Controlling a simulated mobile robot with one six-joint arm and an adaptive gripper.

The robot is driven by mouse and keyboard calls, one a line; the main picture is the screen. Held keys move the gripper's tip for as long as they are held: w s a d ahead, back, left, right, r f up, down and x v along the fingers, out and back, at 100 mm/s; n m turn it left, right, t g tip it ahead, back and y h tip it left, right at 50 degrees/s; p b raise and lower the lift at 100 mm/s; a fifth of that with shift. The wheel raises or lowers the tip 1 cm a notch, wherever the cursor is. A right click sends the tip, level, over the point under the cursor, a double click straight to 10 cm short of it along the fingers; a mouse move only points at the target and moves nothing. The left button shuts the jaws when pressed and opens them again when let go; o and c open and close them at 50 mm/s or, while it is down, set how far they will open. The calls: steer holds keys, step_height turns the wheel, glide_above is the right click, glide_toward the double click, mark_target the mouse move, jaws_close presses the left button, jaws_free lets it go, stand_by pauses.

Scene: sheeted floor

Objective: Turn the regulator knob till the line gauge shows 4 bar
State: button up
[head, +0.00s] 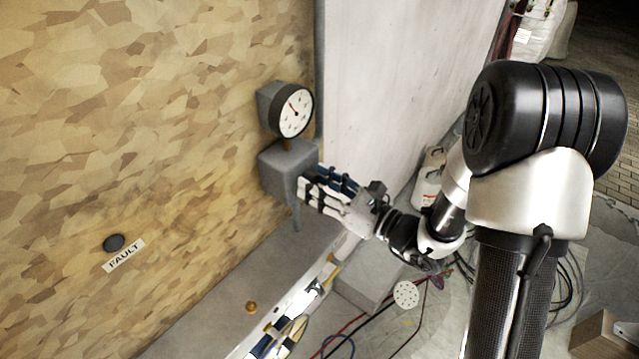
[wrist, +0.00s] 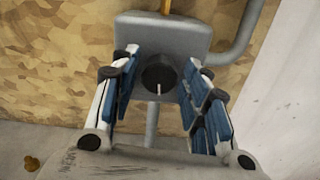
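The line gauge (head: 296,111), a round white dial with a dark rim, is mounted above the grey regulator body (head: 283,163) at the wall. Its needle points to the upper left; the numbers are too small to read. The black regulator knob (wrist: 158,76) shows in the wrist view with a white mark pointing down. My gripper (head: 312,187) is at the regulator front and hides the knob in the head view. In the wrist view my gripper (wrist: 164,78) is open, with blue-padded fingers on both sides of the knob and gaps visible beside it.
A grey pipe (wrist: 240,40) runs from the regulator's right side. A dark round fitting (head: 114,242) and a FAULT label (head: 124,256) are on the patterned wall at left. A pale panel (head: 400,80) stands right of the gauge. Cables (head: 375,325) lie on the floor below.

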steer(key=c, duration=0.8)
steer(key=shift+o, duration=0.2)
steer(key=shift+m+p, duration=0.65)
steer(key=shift+m, duration=0.25)
steer(key=o, duration=1.1)
steer(key=shift+c, duration=0.2)
steer(key=shift+d, duration=0.1)
steer(key=v, duration=1.2)
